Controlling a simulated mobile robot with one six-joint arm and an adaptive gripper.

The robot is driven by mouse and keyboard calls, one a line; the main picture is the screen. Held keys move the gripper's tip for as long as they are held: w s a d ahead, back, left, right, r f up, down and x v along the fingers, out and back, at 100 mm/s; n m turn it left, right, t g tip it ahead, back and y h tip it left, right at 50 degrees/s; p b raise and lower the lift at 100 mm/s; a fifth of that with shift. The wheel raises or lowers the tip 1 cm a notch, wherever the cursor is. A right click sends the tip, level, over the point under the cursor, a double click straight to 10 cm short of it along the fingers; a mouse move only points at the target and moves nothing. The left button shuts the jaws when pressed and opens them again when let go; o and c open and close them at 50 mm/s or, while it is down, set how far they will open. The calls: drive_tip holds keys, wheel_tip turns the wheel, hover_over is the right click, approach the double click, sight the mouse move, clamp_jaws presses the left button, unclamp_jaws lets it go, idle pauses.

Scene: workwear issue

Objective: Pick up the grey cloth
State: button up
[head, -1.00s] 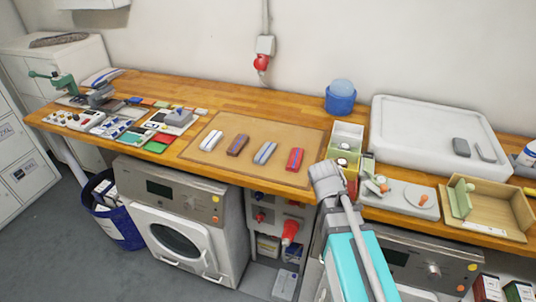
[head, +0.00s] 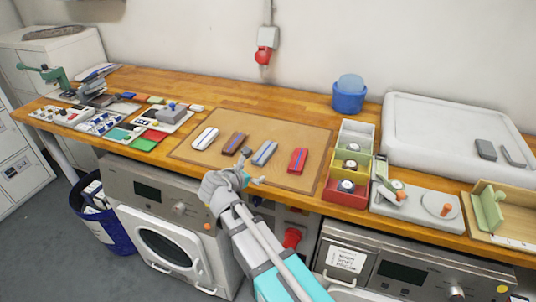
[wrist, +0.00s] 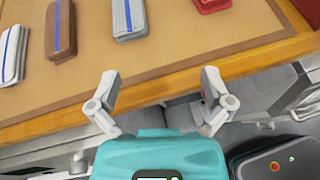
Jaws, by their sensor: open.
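The grey cloth (head: 264,153), a folded bundle with a blue stripe, lies on the brown mat (head: 222,128), third from the left in a row of folded cloths. The wrist view shows part of it at the top edge (wrist: 129,18). My gripper (head: 251,168) is open and empty, near the front edge of the mat and just in front of the grey cloth. In the wrist view my two fingers (wrist: 160,82) stand wide apart over the counter edge, with the grey cloth ahead of them and a little left.
A brown cloth (head: 234,144) and a white cloth (head: 205,138) lie left of the grey one, and a red cloth (head: 298,161) lies right. Compartment boxes (head: 336,163) stand right of the mat. A washing machine (head: 165,215) is below the counter.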

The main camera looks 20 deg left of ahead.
sight(256, 161)
drive_tip(key=a+n, duration=0.1)
drive_tip(key=a, duration=0.1)
drive_tip(key=a+n+t, duration=0.1)
drive_tip(key=a, duration=0.1)
drive_tip(key=shift+s+r+n+y, duration=0.15)
drive_tip(key=shift+s+n+y, duration=0.15)
drive_tip(key=shift+y, duration=0.1)
drive_tip(key=shift+b, duration=0.3)
drive_tip(key=b+x, duration=0.3)
drive_tip(key=x, duration=0.4)
drive_tip(key=shift+w+f, duration=0.25)
drive_tip(key=shift+w, duration=0.05)
drive_tip(key=shift+w+d+f, duration=0.1)
drive_tip(key=shift+w+d, duration=0.05)
drive_tip(key=shift+w, duration=0.3)
